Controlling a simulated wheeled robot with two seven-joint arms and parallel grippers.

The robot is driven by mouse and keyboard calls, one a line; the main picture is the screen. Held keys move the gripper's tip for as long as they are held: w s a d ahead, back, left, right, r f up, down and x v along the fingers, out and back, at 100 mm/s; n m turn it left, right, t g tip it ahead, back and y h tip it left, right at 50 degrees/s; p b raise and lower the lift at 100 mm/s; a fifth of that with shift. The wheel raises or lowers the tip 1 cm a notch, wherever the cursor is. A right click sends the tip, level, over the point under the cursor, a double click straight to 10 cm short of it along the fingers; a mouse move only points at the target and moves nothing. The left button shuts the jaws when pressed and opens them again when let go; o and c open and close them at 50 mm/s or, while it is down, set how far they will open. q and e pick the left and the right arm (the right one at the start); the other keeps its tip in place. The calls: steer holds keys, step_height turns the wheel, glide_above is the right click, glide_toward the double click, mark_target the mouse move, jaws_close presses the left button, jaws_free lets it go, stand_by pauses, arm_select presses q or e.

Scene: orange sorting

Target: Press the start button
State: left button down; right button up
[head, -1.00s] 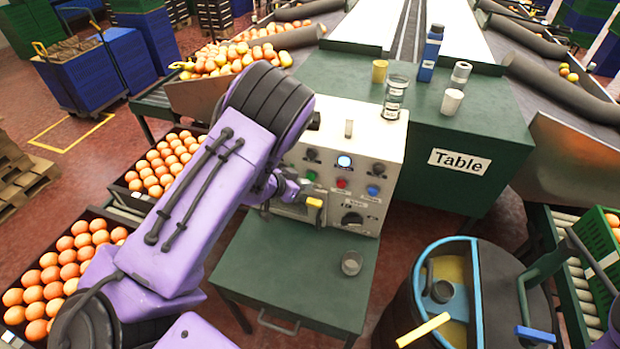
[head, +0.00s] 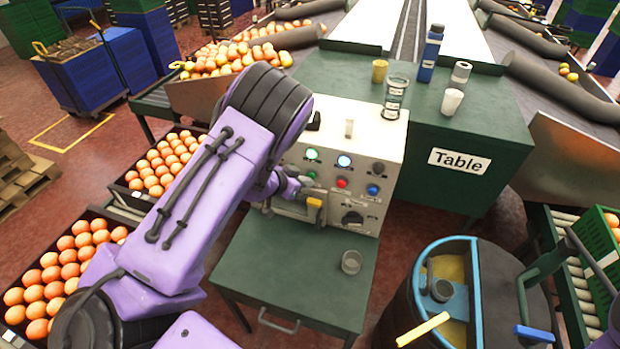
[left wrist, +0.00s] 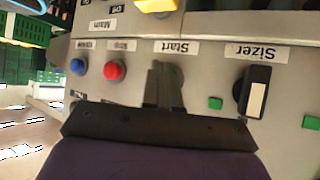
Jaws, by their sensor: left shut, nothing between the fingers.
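The control panel (head: 336,212) is a cream box with lamps, buttons and a dial. My left gripper (head: 304,181) is shut and empty, its tips at the upper left button area. In the left wrist view, upside down, the closed fingers (left wrist: 163,85) are at the panel right by the "Start" label (left wrist: 176,47). They cover the start button there, so contact cannot be told. The red stop button (head: 341,183) is beside it, also in the left wrist view (left wrist: 115,70). A green lamp (head: 312,154) and a white-blue lamp (head: 344,161) are lit. My right gripper is not in view.
A blue button (head: 373,190) and a black dial (head: 352,217) are close by on the panel. Cups and a blue bottle (head: 430,52) stand on the table (head: 490,130) at right.

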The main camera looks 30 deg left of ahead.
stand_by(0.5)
arm_select(q)
steer(key=shift+s+d+p, duration=0.25)
steer(key=shift+s+p, duration=0.05)
steer(key=shift+s, duration=0.55)
steer(key=shift+s, duration=0.1)
steer(key=s, duration=0.2)
steer(key=s+d+p, duration=0.1)
steer(key=s, duration=0.1)
steer(key=shift+s+d, duration=0.1)
steer(key=shift+s, duration=0.2)
stand_by(0.3)
